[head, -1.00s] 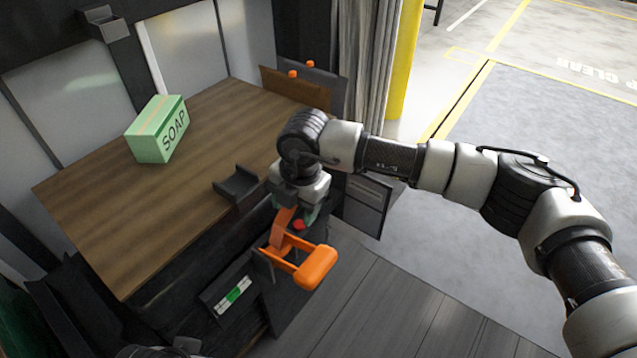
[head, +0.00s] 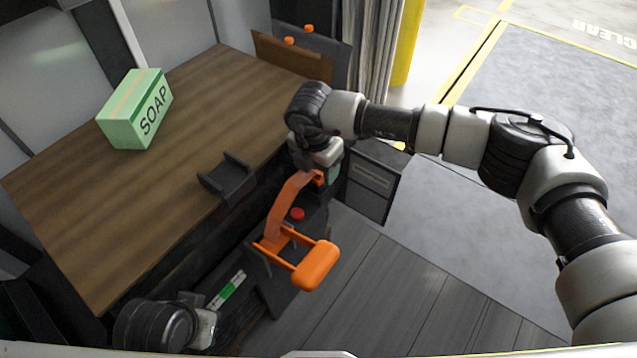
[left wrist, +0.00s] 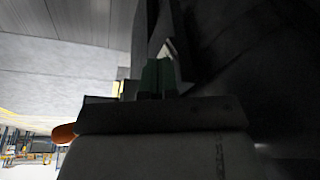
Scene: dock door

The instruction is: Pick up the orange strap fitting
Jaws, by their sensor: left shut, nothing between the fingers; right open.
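An orange strap (head: 288,207) runs from an orange handle frame (head: 318,264) up to a darker orange fitting (head: 318,178) at its upper end. My right gripper (head: 331,177) is at that fitting with its fingers open; the arm's wrist hides part of the jaws, so I cannot tell whether they touch it. My left gripper's green fingers (left wrist: 157,77) are shut and empty in the left wrist view. An orange rounded end (left wrist: 64,133) shows at the left wrist view's left edge.
A wooden bench (head: 80,220) carries a green soap box (head: 136,110) and a dark bracket (head: 226,180) at its edge. A red button (head: 297,214) sits beside the strap. A grey cabinet (head: 370,185) stands behind my right gripper. The plank floor (head: 390,290) at right is clear.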

